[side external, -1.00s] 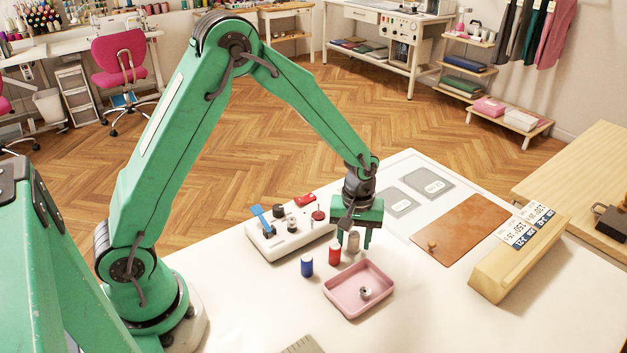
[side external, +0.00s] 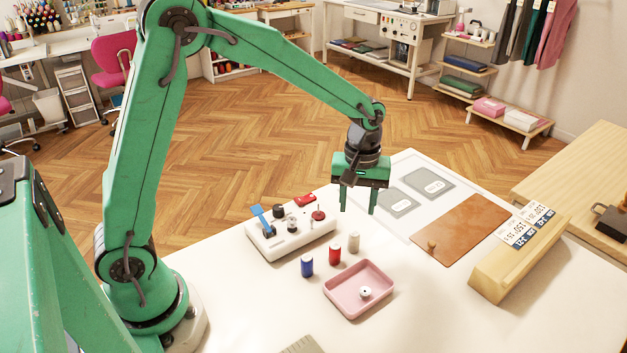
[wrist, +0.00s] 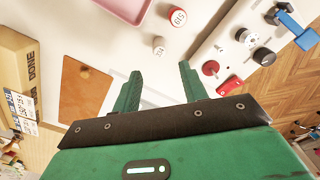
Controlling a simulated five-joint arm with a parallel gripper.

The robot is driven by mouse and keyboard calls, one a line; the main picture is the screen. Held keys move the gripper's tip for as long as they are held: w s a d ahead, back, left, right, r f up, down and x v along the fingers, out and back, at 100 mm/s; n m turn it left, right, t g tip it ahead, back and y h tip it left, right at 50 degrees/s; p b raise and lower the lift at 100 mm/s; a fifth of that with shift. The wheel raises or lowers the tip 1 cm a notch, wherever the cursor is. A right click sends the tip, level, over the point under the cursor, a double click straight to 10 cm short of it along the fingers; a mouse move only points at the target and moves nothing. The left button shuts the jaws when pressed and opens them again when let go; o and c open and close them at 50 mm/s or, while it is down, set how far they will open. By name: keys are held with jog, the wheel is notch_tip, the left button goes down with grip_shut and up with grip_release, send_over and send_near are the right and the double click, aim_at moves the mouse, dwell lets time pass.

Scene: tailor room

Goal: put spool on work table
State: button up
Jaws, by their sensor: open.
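A beige spool (side external: 354,242), a red spool (side external: 335,254) and a blue spool (side external: 307,266) stand upright in a row on the white work table (side external: 235,290). My gripper (side external: 358,210) is open and empty, raised above the table behind the beige spool in the side view. In the wrist view, the beige spool (wrist: 159,46) shows beyond the open fingers (wrist: 160,88), with the red spool (wrist: 178,18) above it. The blue spool is out of the wrist view. Nothing is between the fingers.
A pink tray (side external: 338,301) with a small metal bobbin (side external: 365,292) lies in front of the spools. A white control panel (side external: 290,244) with knobs is to the left.

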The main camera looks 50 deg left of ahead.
jog(key=shift+r, duration=0.9)
jog(key=shift+r, duration=0.1)
jog(key=s+a+r+m+t, duration=0.2)
jog(key=s+r+m, duration=0.2)
jog(key=s, duration=0.6)
jog(key=s+a+r+m+t, duration=0.3)
jog(key=s+r+m, duration=0.2)
jog(key=s, duration=0.5)
notch_tip(320, 180, up, 2)
jog(key=shift+s+a+r+t, duration=0.1)
jog(key=shift+s+a+t, duration=0.15)
jog(key=shift+s+t, duration=0.05)
